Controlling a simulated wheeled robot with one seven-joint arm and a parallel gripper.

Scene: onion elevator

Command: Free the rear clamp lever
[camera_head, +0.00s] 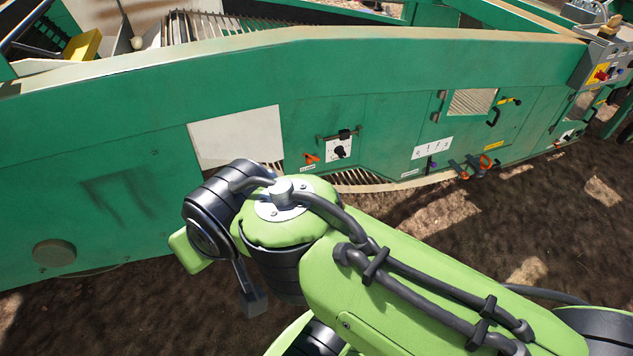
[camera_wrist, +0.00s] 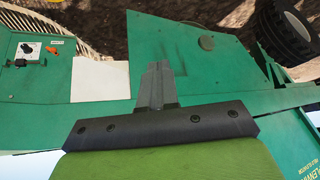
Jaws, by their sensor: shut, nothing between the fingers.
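Several lever-like parts sit on the green machine side (camera_head: 360,60), and I cannot tell which is the rear clamp lever. An orange lever (camera_head: 312,158) sits beside a white plate with a black knob (camera_head: 340,152); it also shows in the wrist view (camera_wrist: 54,61). Farther right, low on the panel, are two dark clamp-like handles, one with red on its end (camera_head: 458,170) and one with an orange ring (camera_head: 486,163). My gripper (camera_head: 254,303) is shut and empty, apart from all these levers. Its closed fingers (camera_wrist: 157,70) point across the green panel in the wrist view.
A blank white panel (camera_head: 235,137) is left of the orange lever. A black door handle (camera_head: 493,117) and a grey control box with a red knob (camera_head: 602,74) are at right. A large tyre (camera_wrist: 287,30) shows in the wrist view. Bare soil (camera_head: 420,215) lies below.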

